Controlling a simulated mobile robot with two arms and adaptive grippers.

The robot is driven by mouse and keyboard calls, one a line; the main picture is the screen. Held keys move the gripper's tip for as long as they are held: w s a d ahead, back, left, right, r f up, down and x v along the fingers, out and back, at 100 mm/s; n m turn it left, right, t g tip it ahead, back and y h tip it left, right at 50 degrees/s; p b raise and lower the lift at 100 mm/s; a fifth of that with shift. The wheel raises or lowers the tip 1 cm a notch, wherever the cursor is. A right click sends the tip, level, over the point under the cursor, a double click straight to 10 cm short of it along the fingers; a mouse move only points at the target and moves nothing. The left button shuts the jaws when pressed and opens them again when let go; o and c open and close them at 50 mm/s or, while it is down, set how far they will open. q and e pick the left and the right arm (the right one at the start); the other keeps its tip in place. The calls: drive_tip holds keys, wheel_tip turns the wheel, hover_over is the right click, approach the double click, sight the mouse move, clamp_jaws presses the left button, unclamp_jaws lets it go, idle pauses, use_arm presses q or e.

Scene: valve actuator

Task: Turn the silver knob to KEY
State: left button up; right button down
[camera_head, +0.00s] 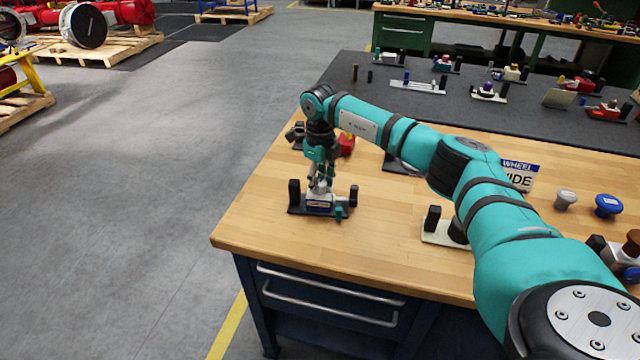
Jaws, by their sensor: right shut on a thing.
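The valve actuator with the silver knob (320,187) stands on a dark base (299,209) near the left corner of the wooden workbench. Black posts rise at both ends of the base, and a small teal part sits at its front right. My right gripper (320,180) points straight down from above and is shut on the silver knob, hiding most of it. The KEY marking is too small to read from here. My left gripper is not in view.
The wooden workbench (260,212) has a red part (346,144) behind my gripper and a pale-based device (440,232) to the right. A white sign (520,174), a grey knob (565,199) and a blue knob (608,206) stand further right. Bare wood lies in front of the actuator.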

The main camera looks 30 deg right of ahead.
sight(320, 182)
drive_tip(key=shift+n+b, duration=0.3)
drive_tip(key=shift+n, duration=0.6)
idle(1.1)
idle(0.8)
drive_tip(key=c, duration=0.9)
unclamp_jaws()
drive_tip(key=shift+c, duration=0.2)
drive_tip(key=shift+r, duration=0.15)
wheel_tip(320, 182, up, 12)
